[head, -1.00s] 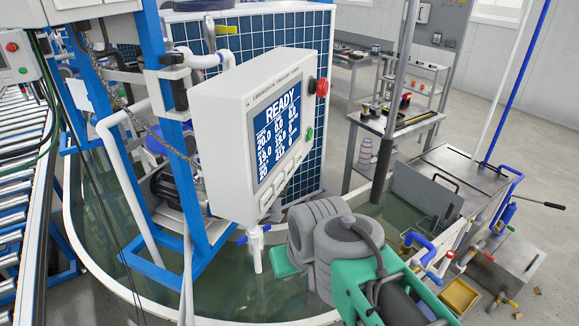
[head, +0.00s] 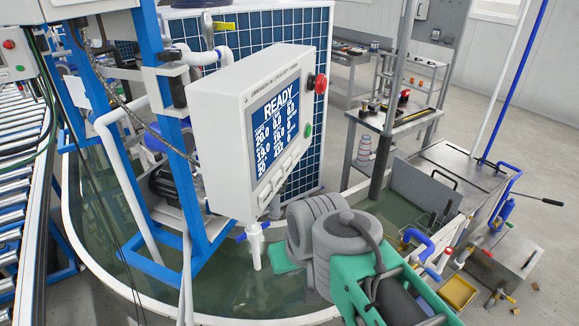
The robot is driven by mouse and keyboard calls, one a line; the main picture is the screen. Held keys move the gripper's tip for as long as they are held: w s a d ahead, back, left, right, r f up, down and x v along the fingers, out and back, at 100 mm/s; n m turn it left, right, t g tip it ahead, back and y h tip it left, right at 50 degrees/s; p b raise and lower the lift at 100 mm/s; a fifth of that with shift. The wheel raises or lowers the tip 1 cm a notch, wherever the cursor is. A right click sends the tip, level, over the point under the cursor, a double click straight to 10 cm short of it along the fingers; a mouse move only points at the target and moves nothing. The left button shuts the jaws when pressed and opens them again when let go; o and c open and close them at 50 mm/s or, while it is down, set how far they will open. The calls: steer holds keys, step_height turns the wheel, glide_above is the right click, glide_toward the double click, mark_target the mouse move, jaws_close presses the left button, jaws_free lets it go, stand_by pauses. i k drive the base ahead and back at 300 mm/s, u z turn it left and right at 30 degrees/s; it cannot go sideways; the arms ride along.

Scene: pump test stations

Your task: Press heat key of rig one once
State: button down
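The rig's white control box (head: 236,112) hangs on a blue frame left of centre in the head view. Its blue screen (head: 276,125) reads READY above columns of numbers. A row of pale keys (head: 285,166) runs along the edge below the screen; their labels are too small to read. A red knob (head: 321,83) and a green button (head: 308,130) sit on the right side. My grey and green arm is in front, below and right of the box. A green part of my gripper (head: 284,257) shows past the grey wrist, apart from the keys. Its fingertips are hidden.
A curved water tank (head: 110,272) lies below the box, with a white valve pipe (head: 255,240) under the box. A blue frame post (head: 180,150) stands left. A roller conveyor (head: 15,170) is at far left. A grey pole (head: 392,100) and workbench (head: 405,125) stand behind.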

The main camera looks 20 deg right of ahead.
mark_target(287, 165)
steer(key=u, duration=1.6)
steer(key=k, duration=1.05)
steer(key=u, duration=1)
